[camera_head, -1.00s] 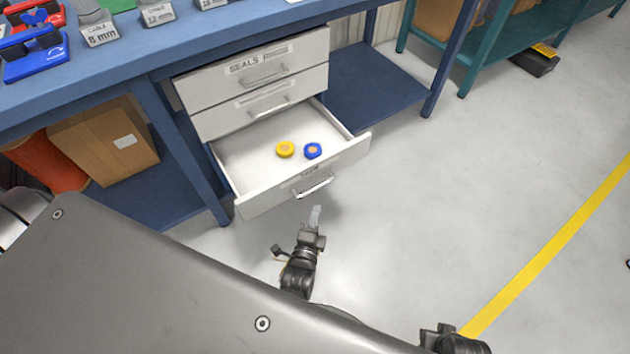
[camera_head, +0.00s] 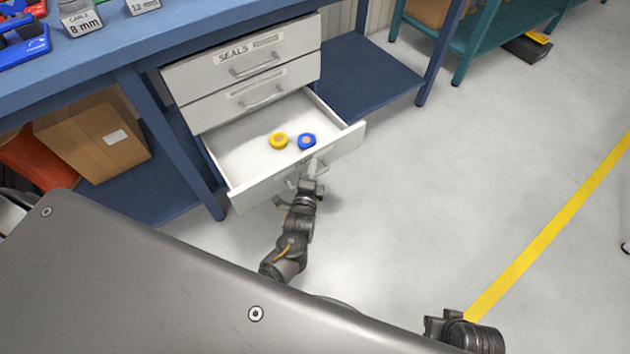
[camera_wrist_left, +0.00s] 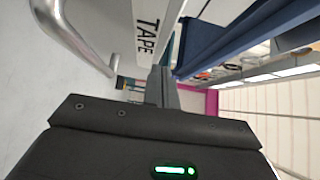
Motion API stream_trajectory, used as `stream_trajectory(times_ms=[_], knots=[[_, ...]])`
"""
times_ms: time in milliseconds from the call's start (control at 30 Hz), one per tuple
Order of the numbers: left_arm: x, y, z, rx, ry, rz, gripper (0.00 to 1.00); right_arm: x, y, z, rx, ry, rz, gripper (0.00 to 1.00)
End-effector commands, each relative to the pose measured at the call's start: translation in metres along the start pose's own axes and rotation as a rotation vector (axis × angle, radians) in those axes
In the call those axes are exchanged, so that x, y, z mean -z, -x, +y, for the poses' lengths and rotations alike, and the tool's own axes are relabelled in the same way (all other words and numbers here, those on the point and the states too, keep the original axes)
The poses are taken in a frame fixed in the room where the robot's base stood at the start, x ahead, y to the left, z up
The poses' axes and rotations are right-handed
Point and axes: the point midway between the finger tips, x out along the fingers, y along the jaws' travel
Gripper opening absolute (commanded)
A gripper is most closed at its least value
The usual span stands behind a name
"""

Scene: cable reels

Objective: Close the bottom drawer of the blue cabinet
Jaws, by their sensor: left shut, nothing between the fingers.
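The bottom drawer (camera_head: 250,190) stands pulled out from a unit of white drawers under the blue bench. A yellow roll (camera_head: 279,140) and a blue roll (camera_head: 307,141) lie inside it. My left gripper (camera_head: 313,168) is shut and empty, with its fingertips at the drawer front, by the handle. In the left wrist view, the shut fingers (camera_wrist_left: 163,86) point along the drawer front, which is labelled TAPE (camera_wrist_left: 146,25), with the metal handle (camera_wrist_left: 80,38) to their left. I cannot tell whether they touch the front.
Above, the drawer labelled SEALS (camera_head: 240,68) and the middle drawer (camera_head: 245,100) are shut. A cardboard box (camera_head: 92,142) stands on the left lower shelf. The blue bench leg (camera_head: 185,155) is left of the drawer. Grey floor (camera_head: 460,190) to the right is clear.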

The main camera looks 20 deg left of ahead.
Motion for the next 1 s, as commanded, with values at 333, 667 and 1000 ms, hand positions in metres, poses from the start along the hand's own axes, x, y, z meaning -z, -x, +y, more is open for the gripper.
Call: stream_trajectory(times_ms=[333,667,1000], knots=[[-0.012,-0.013,0.000,0.000,0.002,0.001,0.00,0.001,0.003,0.000,0.000,-0.001,0.003,0.36],[-0.014,-0.014,0.000,0.000,0.001,0.000,0.00,0.001,0.003,0.000,0.000,-0.001,0.003,0.36],[-0.047,-0.047,-0.001,0.003,-0.003,-0.002,0.00,-0.001,0.000,0.000,0.000,-0.001,-0.003,0.36]])
